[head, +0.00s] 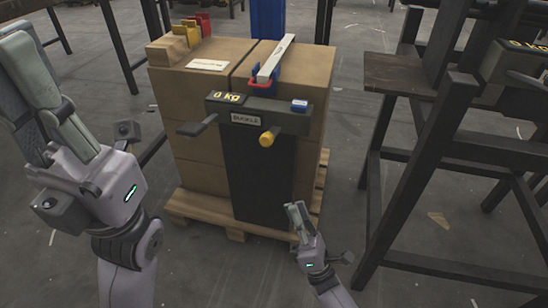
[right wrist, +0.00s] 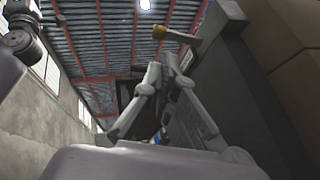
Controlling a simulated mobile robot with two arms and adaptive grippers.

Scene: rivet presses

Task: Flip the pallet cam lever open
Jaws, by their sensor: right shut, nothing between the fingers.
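A dark buckle unit (head: 258,115) labelled BUCKLE is on the front of the boxes on the pallet. A lever with a yellow knob (head: 268,138) sticks out of its right half; the yellow knob also shows at the top of the right wrist view (right wrist: 160,32). A grey paddle-like lever (head: 198,125) sticks out at its left end. I cannot tell which is the cam lever. My right gripper (head: 298,208) is shut and empty, below and right of the yellow knob, apart from it; its fingertips meet in the right wrist view (right wrist: 165,65). My left gripper (head: 28,75) is raised at far left, its jaw state unclear.
Stacked cardboard boxes (head: 190,100) stand on a wooden pallet (head: 190,207). A pale strap (head: 276,58) runs over the top through a blue and red piece. A dark wooden bench frame (head: 400,200) stands to the right. Open floor lies between.

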